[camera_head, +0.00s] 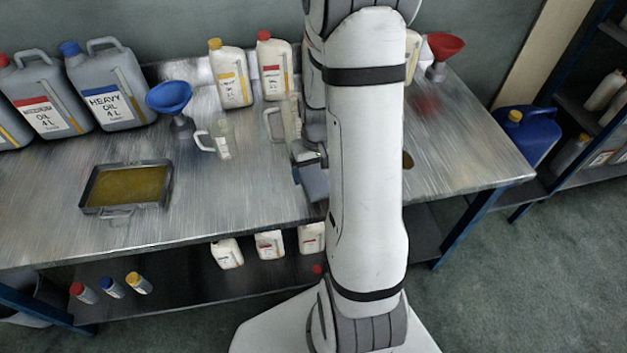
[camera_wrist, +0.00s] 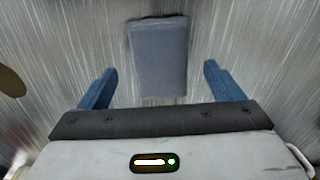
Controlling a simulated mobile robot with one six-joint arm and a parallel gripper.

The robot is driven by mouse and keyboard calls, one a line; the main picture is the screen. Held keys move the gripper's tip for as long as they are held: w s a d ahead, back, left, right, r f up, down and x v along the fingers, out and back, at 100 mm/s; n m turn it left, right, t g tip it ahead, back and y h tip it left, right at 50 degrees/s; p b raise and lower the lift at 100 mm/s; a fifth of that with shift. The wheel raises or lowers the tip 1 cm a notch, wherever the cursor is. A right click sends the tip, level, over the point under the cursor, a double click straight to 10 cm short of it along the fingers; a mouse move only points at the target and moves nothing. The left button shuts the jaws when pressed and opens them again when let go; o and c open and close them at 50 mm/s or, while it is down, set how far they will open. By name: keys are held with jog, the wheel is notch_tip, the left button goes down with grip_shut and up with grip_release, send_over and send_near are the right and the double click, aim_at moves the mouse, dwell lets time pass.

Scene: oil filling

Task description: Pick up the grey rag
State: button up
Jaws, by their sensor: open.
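The grey rag (camera_wrist: 160,58) lies flat on the metal bench top, a folded rectangle in the upper middle of the wrist view. My gripper (camera_wrist: 158,82) is open, with its two blue fingers on either side of the rag's lower part in that view. Nothing is between the fingertips except the rag's area below or ahead of them; I cannot tell the exact height gap. In the head view a small bluish-grey patch (camera_head: 314,182) beside my arm seems to be the rag, mostly hidden by the arm.
The metal bench (camera_head: 250,195) holds a tray of oil (camera_head: 127,186), a blue funnel (camera_head: 169,97), a clear jug (camera_head: 222,140) and a red funnel (camera_head: 444,47). Large grey canisters (camera_head: 108,88) stand at the back left. Bare bench surrounds the rag.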

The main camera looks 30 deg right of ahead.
aim_at(316, 183)
jog(key=shift+s+f, duration=0.15)
jog(key=shift+f, duration=1.7)
jog(key=shift+c, duration=0.2)
jog(key=c, duration=1)
notch_tip(316, 183, up, 10)
jog(key=shift+r, duration=0.1)
